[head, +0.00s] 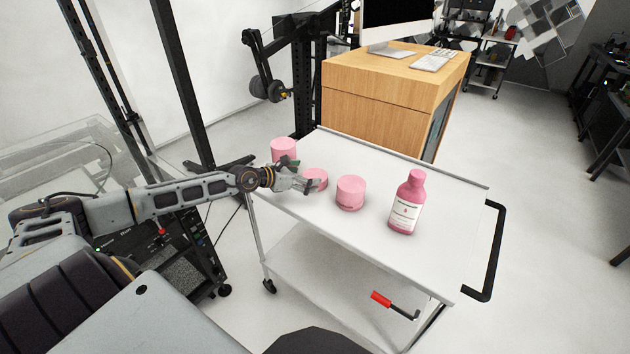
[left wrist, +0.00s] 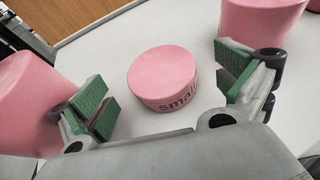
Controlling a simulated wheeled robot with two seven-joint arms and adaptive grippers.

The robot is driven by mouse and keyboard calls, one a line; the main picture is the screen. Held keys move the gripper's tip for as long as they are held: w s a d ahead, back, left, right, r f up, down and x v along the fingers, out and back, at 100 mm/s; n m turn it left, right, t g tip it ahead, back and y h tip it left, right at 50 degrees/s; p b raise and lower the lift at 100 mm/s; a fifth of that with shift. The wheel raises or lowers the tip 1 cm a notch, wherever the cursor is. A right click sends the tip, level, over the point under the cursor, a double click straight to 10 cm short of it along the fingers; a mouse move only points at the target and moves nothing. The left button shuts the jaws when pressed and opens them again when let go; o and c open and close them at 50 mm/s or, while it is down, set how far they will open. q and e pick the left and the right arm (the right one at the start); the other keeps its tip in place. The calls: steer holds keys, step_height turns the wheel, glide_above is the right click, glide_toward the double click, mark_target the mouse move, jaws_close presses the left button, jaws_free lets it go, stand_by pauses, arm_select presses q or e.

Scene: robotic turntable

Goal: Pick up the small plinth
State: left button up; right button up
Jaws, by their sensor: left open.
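The small plinth is a low pink cylinder (head: 317,177) on the white cart top. In the left wrist view the small plinth (left wrist: 162,72) shows part of the word "small" on its side. My left gripper (head: 308,187) is at the near-left side of it in the head view. In the left wrist view the open fingers of my left gripper (left wrist: 166,88) stand apart with green pads. The plinth lies between and slightly ahead of them, with visible gaps on both sides. I see no contact. My right gripper is not in view.
A larger pink cylinder (head: 284,148) stands behind the left gripper, close to one finger in the wrist view. Another pink cylinder (head: 350,193) stands to the right, near the other finger. A pink bottle (head: 407,203) stands farther right on the cart (head: 450,235). A wooden desk (head: 385,100) is behind.

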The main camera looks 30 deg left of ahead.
mark_target(316, 175)
arm_select(q)
steer(key=shift+x, duration=2.15)
steer(key=shift+a+f, duration=0.1)
steer(key=shift+a, duration=0.05)
steer(key=c, duration=0.9)
steer(key=shift+c, duration=0.9)
